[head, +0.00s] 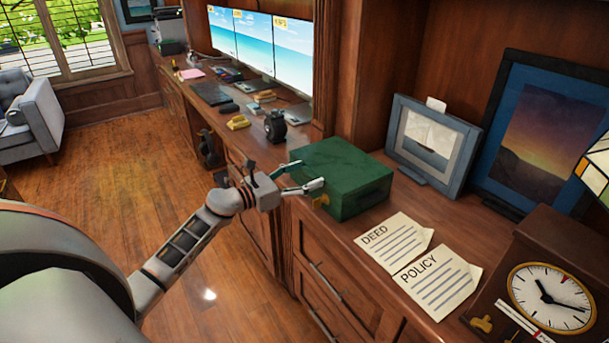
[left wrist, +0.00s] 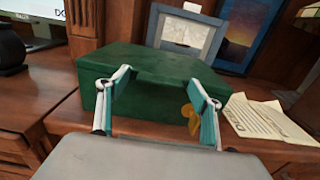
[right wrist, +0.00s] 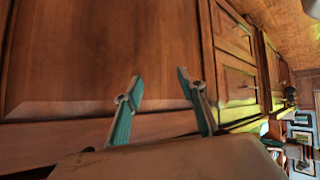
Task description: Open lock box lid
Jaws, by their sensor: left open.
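The dark green lock box (head: 345,175) stands on the wooden counter with its lid down. It also fills the middle of the left wrist view (left wrist: 150,62). A gold key or latch piece (head: 321,200) shows at its front, beside a finger in the left wrist view (left wrist: 189,119). My left gripper (head: 302,180) is open at the front of the box, its two fingers (left wrist: 160,88) spread before the front face with nothing between them. I cannot tell whether they touch it. My right gripper (right wrist: 158,84) is open and empty, facing wooden cabinet fronts, away from the box.
Papers marked DEED (head: 392,241) and POLICY (head: 437,281) lie right of the box. A clock (head: 549,297) stands at the near right. Framed pictures (head: 430,143) lean behind. A black object (head: 275,126) and desk items stand to the left. Drawers lie below the counter edge.

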